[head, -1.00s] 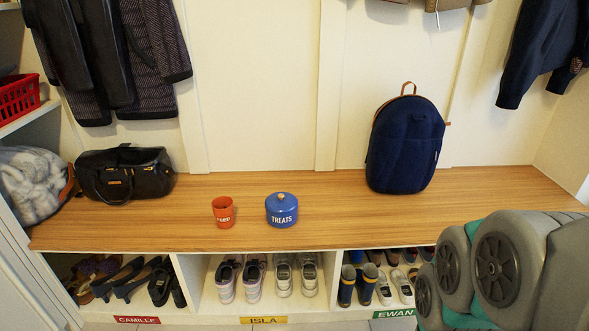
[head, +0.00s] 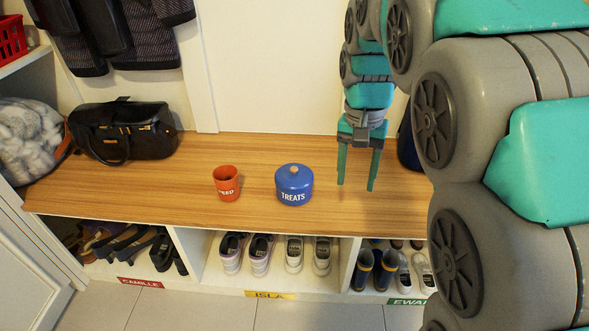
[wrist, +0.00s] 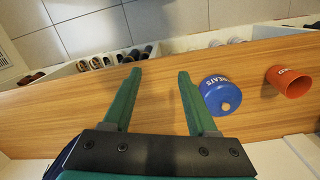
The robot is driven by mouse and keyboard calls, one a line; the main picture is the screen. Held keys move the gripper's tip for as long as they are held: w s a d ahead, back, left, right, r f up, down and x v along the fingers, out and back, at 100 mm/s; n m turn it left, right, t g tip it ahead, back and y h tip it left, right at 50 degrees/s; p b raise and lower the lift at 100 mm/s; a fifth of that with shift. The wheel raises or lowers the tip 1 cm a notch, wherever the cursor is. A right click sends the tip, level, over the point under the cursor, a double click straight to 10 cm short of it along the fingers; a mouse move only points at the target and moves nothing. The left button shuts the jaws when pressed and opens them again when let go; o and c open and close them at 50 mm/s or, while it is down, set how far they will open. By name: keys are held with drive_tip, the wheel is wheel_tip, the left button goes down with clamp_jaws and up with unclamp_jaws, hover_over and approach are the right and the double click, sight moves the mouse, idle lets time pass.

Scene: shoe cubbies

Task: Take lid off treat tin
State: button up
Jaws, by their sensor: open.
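The blue treat tin (head: 294,187), marked TREATS, stands upright on the wooden bench with its blue lid (head: 293,174) on; the lid has a tan knob. My gripper (head: 356,188) is open and empty, fingers pointing down, to the right of the tin and apart from it. In the wrist view my gripper (wrist: 158,75) has its two green fingers spread over bare wood, and the tin (wrist: 220,95) is just right of the right finger.
A red cup (head: 226,184) marked FEED stands left of the tin on the bench (head: 150,200). A black bag (head: 122,131) lies at the left end. A dark blue backpack (head: 409,145) is mostly hidden behind my arm. Shoes fill the cubbies below.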

drive_tip(key=w+a+f+b, duration=0.1)
drive_tip(key=w+a, duration=0.5)
drive_tip(key=w, duration=0.4)
drive_tip(key=m, duration=0.1)
hover_over(294, 168)
drive_tip(key=shift+w+d+f+t+b, duration=0.15)
drive_tip(key=shift+f+t+b, duration=0.1)
drive_tip(key=shift+f, duration=0.25)
drive_tip(key=shift+w+d+f+t+b, duration=0.1)
drive_tip(key=shift+d+f+t+b, duration=0.1)
drive_tip(key=shift+f, duration=0.25)
drive_tip(key=shift+a+f, duration=0.15)
drive_tip(key=shift+f, duration=0.1)
drive_tip(key=f, duration=0.6)
drive_tip(key=shift+s+a+f, duration=0.2)
drive_tip(key=shift+s+f, duration=0.1)
drive_tip(key=shift+f, duration=0.4)
drive_tip(key=shift+c, duration=0.3)
clamp_jaws()
